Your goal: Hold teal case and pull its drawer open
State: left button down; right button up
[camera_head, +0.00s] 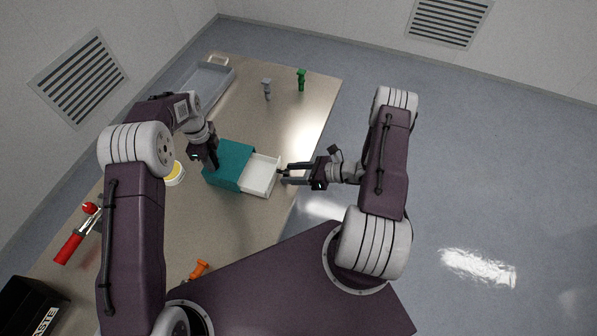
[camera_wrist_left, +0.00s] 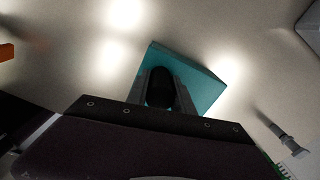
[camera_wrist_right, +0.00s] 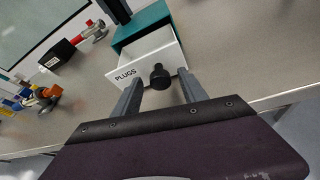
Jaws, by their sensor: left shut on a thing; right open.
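The teal case (camera_head: 230,160) sits on the table, and its white drawer (camera_head: 262,176) is pulled out toward the right. The drawer front reads PLUGS and carries a black knob (camera_wrist_right: 160,76) in the right wrist view. My left gripper (camera_head: 212,160) is shut on the teal case, which also shows in the left wrist view (camera_wrist_left: 205,88). My right gripper (camera_head: 284,175) is open in front of the drawer. In the right wrist view, its fingers (camera_wrist_right: 160,92) stand apart on either side of the knob, with gaps between. The drawer's inside looks empty where visible.
A grey tray (camera_head: 210,82) lies at the table's far end. A grey fitting (camera_head: 267,88) and a green fitting (camera_head: 301,78) stand nearby. A yellow-topped tin (camera_head: 174,174), a red-handled tool (camera_head: 70,246), an orange fitting (camera_head: 198,270) and a black box (camera_head: 25,305) are nearer.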

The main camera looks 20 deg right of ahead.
jog(key=v, duration=1.1)
jog(key=shift+s+d, duration=0.15)
jog(key=shift+d, duration=0.1)
pick_arm(q)
jog(key=c, duration=1)
grip_release()
notch_tip(320, 180, up, 12)
